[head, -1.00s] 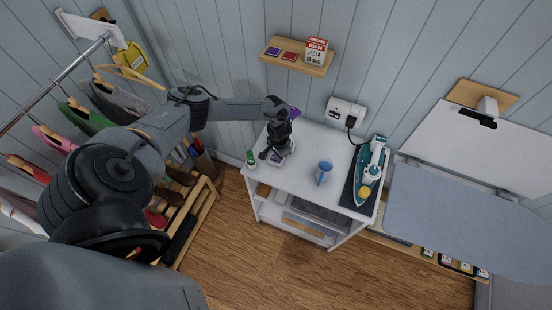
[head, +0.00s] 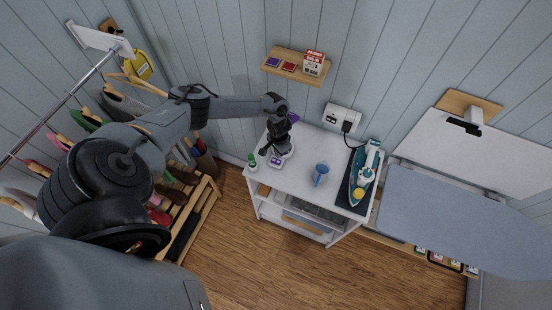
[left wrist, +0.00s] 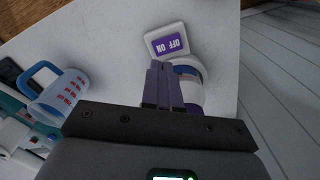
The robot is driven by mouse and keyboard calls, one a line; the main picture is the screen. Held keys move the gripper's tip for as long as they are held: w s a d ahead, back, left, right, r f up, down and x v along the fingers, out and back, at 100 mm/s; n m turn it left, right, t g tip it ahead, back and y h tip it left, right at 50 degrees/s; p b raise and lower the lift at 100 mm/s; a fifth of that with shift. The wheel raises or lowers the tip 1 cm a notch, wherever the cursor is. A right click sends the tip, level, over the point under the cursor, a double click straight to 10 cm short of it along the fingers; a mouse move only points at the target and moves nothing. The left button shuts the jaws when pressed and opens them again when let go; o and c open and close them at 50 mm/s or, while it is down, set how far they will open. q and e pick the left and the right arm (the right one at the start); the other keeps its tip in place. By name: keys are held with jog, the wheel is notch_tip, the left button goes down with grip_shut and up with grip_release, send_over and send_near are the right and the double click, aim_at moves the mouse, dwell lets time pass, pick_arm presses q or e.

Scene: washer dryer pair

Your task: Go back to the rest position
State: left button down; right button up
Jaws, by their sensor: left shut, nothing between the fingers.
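My left gripper (head: 267,150) is shut and empty above the left part of the white cabinet top. In the left wrist view, its closed purple fingers (left wrist: 162,85) overlap a white round object (left wrist: 191,88), which they partly hide. Beyond the fingertips lies a white switch plate (left wrist: 169,42) with a purple ON/OFF label. This plate also shows in the head view (head: 275,161), just below the gripper. Whether the fingers touch anything below cannot be told. My right gripper is not in view.
On the cabinet (head: 300,184) stand a small green-capped bottle (head: 252,163), a blue measuring cup (head: 320,174) and a teal iron (head: 362,178). A wall shelf (head: 296,68) holds small boxes. A clothes rail (head: 62,106) and shoe rack (head: 200,215) are left, an ironing board (head: 460,215) right.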

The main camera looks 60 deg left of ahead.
pick_arm(q)
jog(key=shift+r+p, duration=0.3)
jog(key=shift+r, duration=0.25)
